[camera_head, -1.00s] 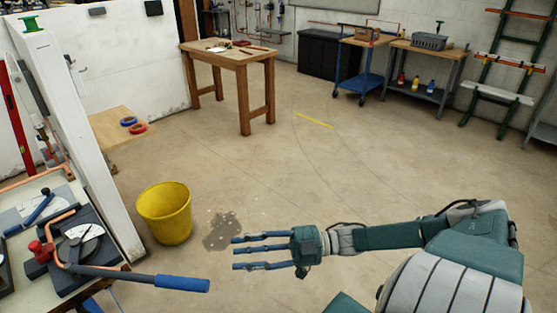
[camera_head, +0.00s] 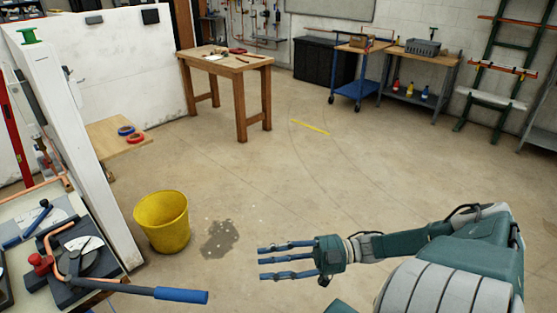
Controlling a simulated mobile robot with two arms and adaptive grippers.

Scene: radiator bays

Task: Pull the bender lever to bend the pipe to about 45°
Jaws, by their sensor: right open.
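The pipe bender (camera_head: 85,262) sits on the bench at the lower left, with a pale angle scale on it. Its long lever (camera_head: 130,289) sticks out to the right past the bench edge and ends in a blue handle (camera_head: 181,296). A copper pipe (camera_head: 52,238) runs through the bender by a red knob. My right gripper (camera_head: 262,262) is open and empty, right of the blue handle and apart from it, with its fingers pointing left. My left gripper is not in view.
A yellow bucket (camera_head: 162,222) stands on the floor beside the white partition (camera_head: 85,150), near a dark wet patch (camera_head: 219,239). A wooden table (camera_head: 226,66) stands further back. The middle floor is clear.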

